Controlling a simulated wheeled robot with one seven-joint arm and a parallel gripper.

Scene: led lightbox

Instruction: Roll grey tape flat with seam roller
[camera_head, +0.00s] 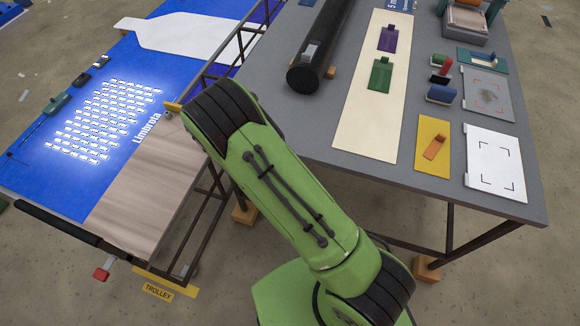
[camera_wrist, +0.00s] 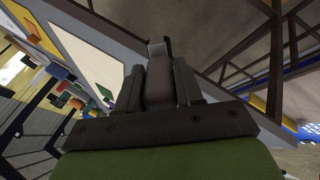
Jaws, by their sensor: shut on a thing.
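My gripper (camera_wrist: 158,82) shows in the wrist view, with its two dark fingers closed on a dark grey thing (camera_wrist: 157,48) that sticks out past the fingertips. I cannot tell from its shape whether this is the seam roller. In the head view my green arm hides the gripper and what it holds. The arm reaches over the gap between the grey table and the blue lightbox panel (camera_head: 55,185). I cannot pick out the grey tape for certain. A small grey piece (camera_head: 311,51) sits on the black roll (camera_head: 303,78) on the table.
The panel bears lit LED modules (camera_head: 105,118) and a wooden board (camera_head: 140,195). A trolley label (camera_head: 158,291) is below.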

